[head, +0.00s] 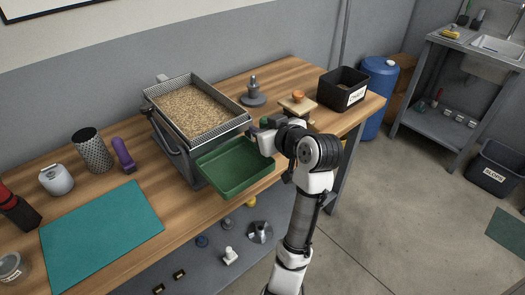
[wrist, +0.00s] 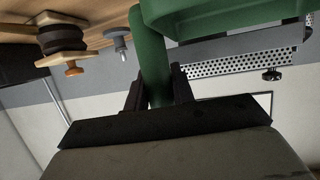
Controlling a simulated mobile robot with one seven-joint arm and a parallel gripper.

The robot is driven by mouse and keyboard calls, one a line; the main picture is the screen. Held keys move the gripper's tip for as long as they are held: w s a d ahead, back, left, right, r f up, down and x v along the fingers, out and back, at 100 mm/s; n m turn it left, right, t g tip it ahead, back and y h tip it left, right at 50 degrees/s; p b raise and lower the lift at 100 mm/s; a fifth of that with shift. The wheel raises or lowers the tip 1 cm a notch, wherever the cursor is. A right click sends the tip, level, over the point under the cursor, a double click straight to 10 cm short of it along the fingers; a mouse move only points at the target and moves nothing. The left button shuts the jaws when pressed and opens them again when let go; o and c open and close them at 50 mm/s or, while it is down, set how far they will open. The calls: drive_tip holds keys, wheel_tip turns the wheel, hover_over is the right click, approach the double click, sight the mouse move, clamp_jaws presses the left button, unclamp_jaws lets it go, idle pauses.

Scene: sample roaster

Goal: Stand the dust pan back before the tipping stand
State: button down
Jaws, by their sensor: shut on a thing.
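The dust pan (head: 238,168) is a green, shallow, rimmed pan. It is in front of the tipping stand (head: 176,140), near the table's front edge; whether it touches the table is unclear. My gripper (head: 263,137) is at the pan's right side. In the wrist view my gripper (wrist: 157,92) is shut on the pan's green handle (wrist: 151,50), with a dark finger on each side. The pan body (wrist: 235,22) fills the top right there. The tipping stand carries a perforated metal tray (head: 195,107) full of tan beans.
A grey weight-like piece (head: 253,93), a tamper on a wooden block (head: 297,104) and a labelled black bin (head: 343,89) stand right. Small items sit on the lower shelf (head: 215,268).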

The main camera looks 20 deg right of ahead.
wheel_tip(320, 180, down, 8)
drive_tip(key=shift+r, duration=0.25)
drive_tip(key=c, duration=1.2)
unclamp_jaws()
drive_tip(key=shift+f, duration=0.15)
drive_tip(key=shift+s+r, duration=0.15)
drive_tip(key=shift+r, duration=0.05)
drive_tip(key=b+v, duration=0.1)
drive_tip(key=v, duration=1)
drive_tip(key=shift+s+d+r, duration=0.15)
drive_tip(key=shift+s+r, duration=0.05)
drive_tip(key=shift+s, duration=0.1)
drive_tip(key=shift+w, duration=0.1)
